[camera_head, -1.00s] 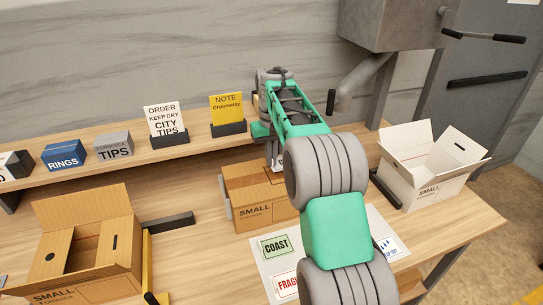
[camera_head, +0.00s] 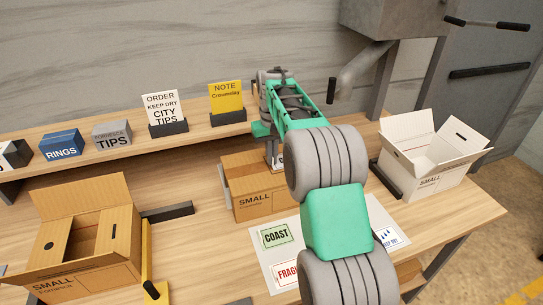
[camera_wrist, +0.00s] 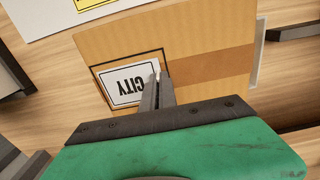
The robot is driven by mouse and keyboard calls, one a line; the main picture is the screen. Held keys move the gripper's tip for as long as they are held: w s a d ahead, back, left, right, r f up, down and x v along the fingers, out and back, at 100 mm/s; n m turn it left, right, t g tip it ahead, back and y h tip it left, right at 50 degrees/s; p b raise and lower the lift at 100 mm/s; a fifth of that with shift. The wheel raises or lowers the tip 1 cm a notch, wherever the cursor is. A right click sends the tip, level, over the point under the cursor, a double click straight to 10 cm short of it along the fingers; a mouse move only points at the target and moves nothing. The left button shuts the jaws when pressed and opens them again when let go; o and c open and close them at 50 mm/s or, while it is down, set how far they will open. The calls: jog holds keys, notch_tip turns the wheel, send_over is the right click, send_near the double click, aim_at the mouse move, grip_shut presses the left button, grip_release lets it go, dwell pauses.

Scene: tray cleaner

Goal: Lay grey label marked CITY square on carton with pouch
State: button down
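The grey-white label marked CITY (camera_wrist: 127,84) shows in the wrist view, over the top of a closed brown carton (camera_wrist: 205,36). It lies within a black printed outline on the carton, close to parallel with its sides; I cannot tell whether it lies fully flat. My gripper (camera_wrist: 157,80) has its fingers together at the label's right edge and seems to pinch it there. In the head view the closed carton (camera_head: 257,204) stands mid-table, with my gripper (camera_head: 274,160) over its top, partly hidden by my arm. I cannot make out a separate pouch.
An open brown carton (camera_head: 85,262) stands at left and an open white carton (camera_head: 428,176) at right. A sheet of labels, including COAST (camera_head: 276,236), lies in front of the closed carton. The back shelf bears a blue RINGS box (camera_head: 62,146), a grey TIPS box and sign cards.

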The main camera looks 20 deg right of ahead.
jog(key=shift+f, duration=0.2)
jog(key=c, duration=2.1)
grip_release()
jog(key=o, duration=0.5)
